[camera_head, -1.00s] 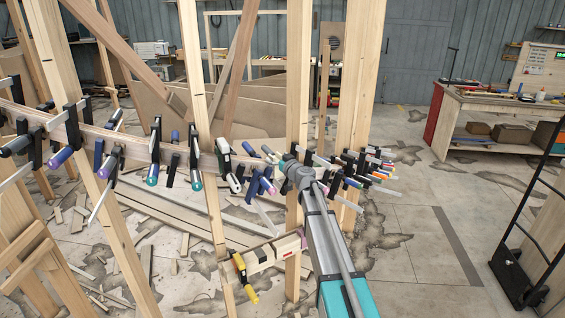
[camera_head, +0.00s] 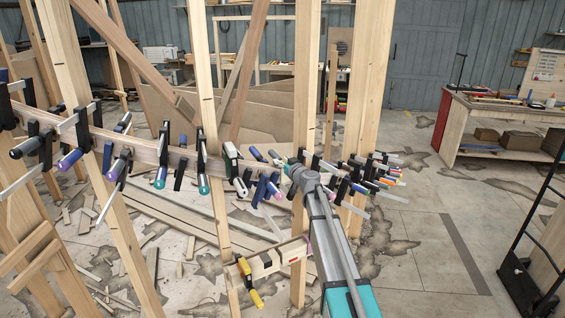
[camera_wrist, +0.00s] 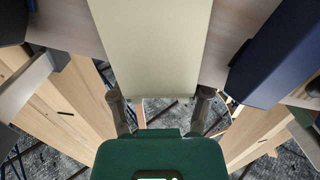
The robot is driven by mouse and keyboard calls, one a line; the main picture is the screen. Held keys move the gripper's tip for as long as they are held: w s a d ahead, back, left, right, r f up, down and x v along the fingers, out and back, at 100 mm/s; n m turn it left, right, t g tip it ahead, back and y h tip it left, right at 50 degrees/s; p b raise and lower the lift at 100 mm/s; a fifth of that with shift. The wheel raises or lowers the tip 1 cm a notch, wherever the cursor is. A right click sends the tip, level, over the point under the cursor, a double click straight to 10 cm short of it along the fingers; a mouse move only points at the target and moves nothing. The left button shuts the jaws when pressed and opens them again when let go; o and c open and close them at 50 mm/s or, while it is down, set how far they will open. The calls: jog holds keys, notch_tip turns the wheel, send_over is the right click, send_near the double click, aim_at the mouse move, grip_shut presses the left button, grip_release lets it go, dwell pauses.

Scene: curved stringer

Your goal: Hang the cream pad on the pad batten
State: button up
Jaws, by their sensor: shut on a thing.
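In the wrist view the cream pad (camera_wrist: 150,45) is a long pale slab running from the top edge down to my gripper (camera_wrist: 160,100). My gripper's two dark fingers stand at either side of the pad's lower end and are shut on it. A short wooden batten (camera_head: 270,261) with a yellow-handled clamp (camera_head: 248,280) is low between the uprights. I cannot tell whether it is the pad batten.
A curved wooden stringer (camera_head: 145,150) runs across the uprights with many clamps on it, crowded near my arm. A dark blue clamp handle (camera_wrist: 285,50) is close to the pad's right in the wrist view. A workbench (camera_head: 500,120) stands at the right, with open floor before it.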

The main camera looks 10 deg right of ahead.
jog(key=shift+r, duration=0.15)
jog(key=shift+r+p, duration=4.15)
jog(key=shift+p, duration=0.15)
jog(key=shift+a, duration=0.1)
